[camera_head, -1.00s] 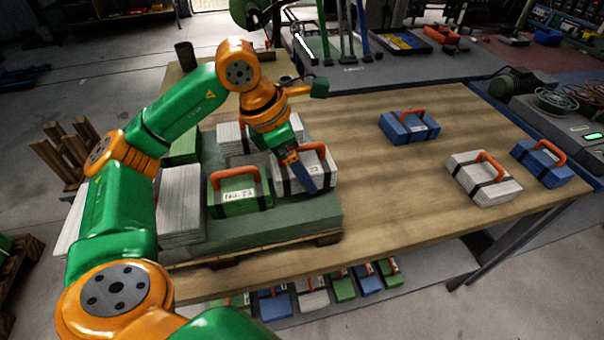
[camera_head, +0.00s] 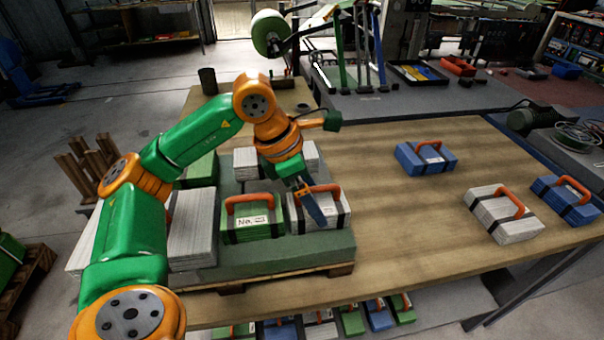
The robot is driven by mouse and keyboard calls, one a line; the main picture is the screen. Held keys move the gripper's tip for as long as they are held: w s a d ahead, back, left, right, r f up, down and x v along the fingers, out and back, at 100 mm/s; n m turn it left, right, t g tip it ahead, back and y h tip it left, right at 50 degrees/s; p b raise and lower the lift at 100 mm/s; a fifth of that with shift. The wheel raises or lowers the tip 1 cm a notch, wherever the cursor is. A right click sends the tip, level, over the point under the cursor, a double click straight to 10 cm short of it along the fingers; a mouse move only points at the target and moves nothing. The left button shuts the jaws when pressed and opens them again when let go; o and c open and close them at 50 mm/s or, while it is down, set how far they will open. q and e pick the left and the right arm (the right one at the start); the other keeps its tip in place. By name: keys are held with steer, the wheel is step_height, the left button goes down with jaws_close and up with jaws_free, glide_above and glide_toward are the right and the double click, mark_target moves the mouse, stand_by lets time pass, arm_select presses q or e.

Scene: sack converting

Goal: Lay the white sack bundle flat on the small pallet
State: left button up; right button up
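A white sack bundle (camera_head: 336,218) with dark straps and an orange handle lies flat on the small pallet (camera_head: 262,255), at its front right corner. My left gripper (camera_head: 314,212) is over this bundle, its blue finger pointing down across the bundle's front. The finger overlaps the handle area, and I cannot tell whether it grips anything. A green bundle (camera_head: 262,226) with an orange handle sits to its left. Another white bundle (camera_head: 503,222) with an orange handle lies on the table at the right. My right gripper is not in view.
More white stacks (camera_head: 192,228) stand on the pallet's left and back. Two blue bundles (camera_head: 424,158) (camera_head: 566,200) lie on the table (camera_head: 410,230). The table between pallet and right-hand bundles is clear. Several bundles sit on a shelf below.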

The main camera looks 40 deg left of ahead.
arm_select(q)
steer(key=p+v, duration=0.1)
steer(key=v, duration=0.8)
steer(key=shift+r, duration=0.25)
steer(key=shift+s+a+f, duration=0.1)
